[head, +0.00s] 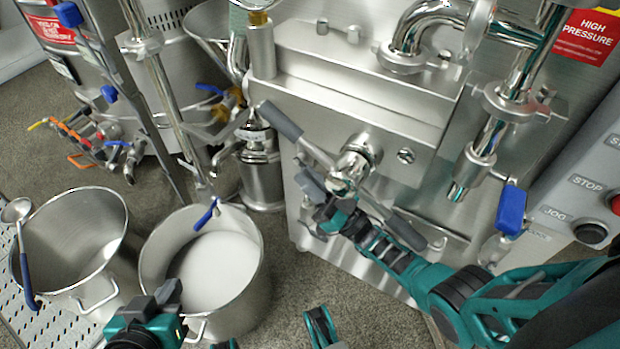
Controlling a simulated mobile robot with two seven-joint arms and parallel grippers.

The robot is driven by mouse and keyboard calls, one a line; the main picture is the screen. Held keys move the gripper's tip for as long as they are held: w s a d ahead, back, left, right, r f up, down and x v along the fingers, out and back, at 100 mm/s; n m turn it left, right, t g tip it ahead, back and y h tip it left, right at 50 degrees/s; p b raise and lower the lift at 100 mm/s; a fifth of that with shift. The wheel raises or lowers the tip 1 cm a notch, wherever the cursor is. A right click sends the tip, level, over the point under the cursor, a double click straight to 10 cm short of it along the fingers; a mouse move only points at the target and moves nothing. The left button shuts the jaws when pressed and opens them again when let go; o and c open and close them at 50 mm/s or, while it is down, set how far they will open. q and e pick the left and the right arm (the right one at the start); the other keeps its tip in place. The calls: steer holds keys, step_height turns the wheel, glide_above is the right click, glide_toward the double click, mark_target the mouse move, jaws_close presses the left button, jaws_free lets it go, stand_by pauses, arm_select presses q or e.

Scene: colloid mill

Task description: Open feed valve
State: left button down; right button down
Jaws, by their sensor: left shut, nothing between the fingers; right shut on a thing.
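A steel hub with a spoked handle (281,119) with dark grips stands out from the front of the steel machine. My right gripper (326,207) is at the hub's lower left, shut on a part of this handle; the fingers hide the exact contact. My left gripper (165,300) is low at the left, in front of the pot of white material, shut and empty. Blue-levered valves show at several places: one on the right outlet pipe (511,209), one above the pot (206,214) and others at the left. No label tells which is the feed valve.
An empty steel pot (72,235) with a ladle (22,255) stands at the left. The pot with white material (253,285) is beside it. A control panel (575,205) with STOP and JOG buttons is at the right. Bent steel pipes (425,20) rise above the machine.

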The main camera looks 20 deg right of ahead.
steer(key=c, duration=1.2)
jaws_free()
steer(key=v, duration=0.7)
steer(key=shift+s, duration=0.2)
steer(key=shift+d+f, duration=0.1)
steer(key=shift+d, duration=0.05)
